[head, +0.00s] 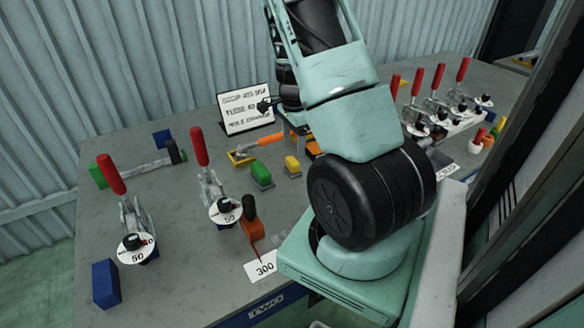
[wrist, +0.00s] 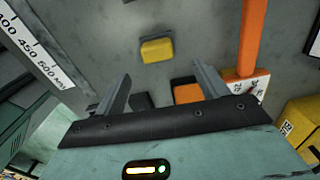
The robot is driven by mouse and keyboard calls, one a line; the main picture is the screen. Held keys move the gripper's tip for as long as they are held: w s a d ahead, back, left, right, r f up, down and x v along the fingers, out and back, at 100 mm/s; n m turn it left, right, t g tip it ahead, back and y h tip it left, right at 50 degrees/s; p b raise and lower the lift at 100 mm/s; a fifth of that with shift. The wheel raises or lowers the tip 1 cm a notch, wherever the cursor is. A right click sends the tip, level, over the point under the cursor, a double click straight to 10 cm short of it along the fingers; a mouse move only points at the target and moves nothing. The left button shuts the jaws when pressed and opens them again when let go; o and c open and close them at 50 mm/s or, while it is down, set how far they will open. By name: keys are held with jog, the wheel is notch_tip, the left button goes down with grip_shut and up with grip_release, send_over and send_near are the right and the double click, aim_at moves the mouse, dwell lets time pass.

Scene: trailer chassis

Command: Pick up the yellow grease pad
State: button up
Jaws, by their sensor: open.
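The yellow grease pad (head: 292,163) is a small yellow block on the grey bench, right of a green block (head: 262,173). It also shows in the wrist view as a yellow block (wrist: 156,50), above centre in the picture and apart from the fingers. My gripper (wrist: 162,72) is open, with its two fingers spread and nothing between them that I can see held. The pad lies beyond the fingertips, roughly in line with the gap. In the head view my arm hides the gripper.
An orange-handled tool (wrist: 252,38) stands right of the pad in the wrist view. An orange block (wrist: 187,92) shows near the right finger. Red-handled toggle clamps (head: 203,160) and a sign (head: 245,108) stand on the bench (head: 180,245). Bench around the pad's left looks bare in the wrist view.

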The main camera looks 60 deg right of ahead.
aim_at(292, 160)
jog(key=f, duration=0.7)
jog(key=shift+a+f+p, duration=0.25)
jog(key=shift+a+p, duration=0.05)
jog(key=c, duration=1.1)
